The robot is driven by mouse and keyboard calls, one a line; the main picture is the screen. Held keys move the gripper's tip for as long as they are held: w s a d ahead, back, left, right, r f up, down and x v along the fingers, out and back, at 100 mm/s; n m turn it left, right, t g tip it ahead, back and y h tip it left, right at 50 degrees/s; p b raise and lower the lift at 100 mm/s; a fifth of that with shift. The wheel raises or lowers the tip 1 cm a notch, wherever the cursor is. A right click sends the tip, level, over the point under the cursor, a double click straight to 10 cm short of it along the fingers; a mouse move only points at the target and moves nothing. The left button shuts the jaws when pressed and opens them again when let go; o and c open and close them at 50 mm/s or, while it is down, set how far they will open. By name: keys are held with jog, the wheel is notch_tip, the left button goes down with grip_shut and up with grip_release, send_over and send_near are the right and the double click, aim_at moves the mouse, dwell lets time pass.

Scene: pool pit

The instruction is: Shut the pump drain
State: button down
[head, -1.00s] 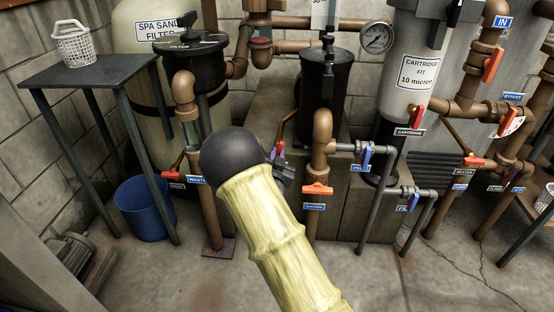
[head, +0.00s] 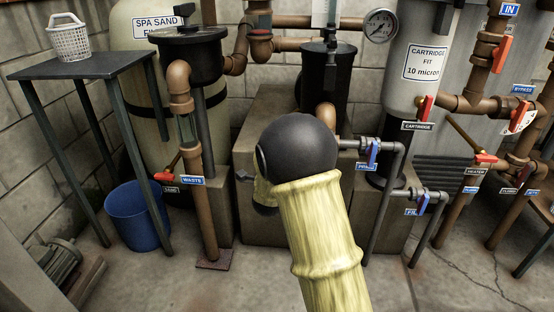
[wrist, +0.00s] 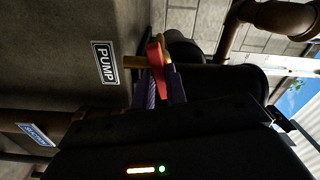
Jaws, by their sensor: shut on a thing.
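The pump drain's red handle (wrist: 155,68) shows in the wrist view, on a brass-coloured stem beside the white-lettered PUMP label (wrist: 104,62). My gripper (wrist: 164,88) is shut on this handle, with a purple finger on each side of it. In the head view my yellow arm with its dark joint covers the gripper and the drain valve. The dark pump strainer pot (head: 326,75) stands behind the arm. The handle's exact angle to its pipe is hard to tell.
Brown pipes with the WASTE label (head: 192,180) stand left of my arm. The blue-handled PRIME valve (head: 372,153) and FILL valve (head: 422,204) are close on the right. A blue bucket (head: 138,217) sits under the table (head: 82,67).

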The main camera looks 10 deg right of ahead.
jog(key=m+b, duration=0.3)
jog(key=shift+f+m, duration=0.1)
jog(key=shift+m, duration=0.3)
jog(key=c, duration=1.3)
grip_release()
jog(key=shift+b+v, duration=1.4)
jog(key=shift+v, duration=2.1)
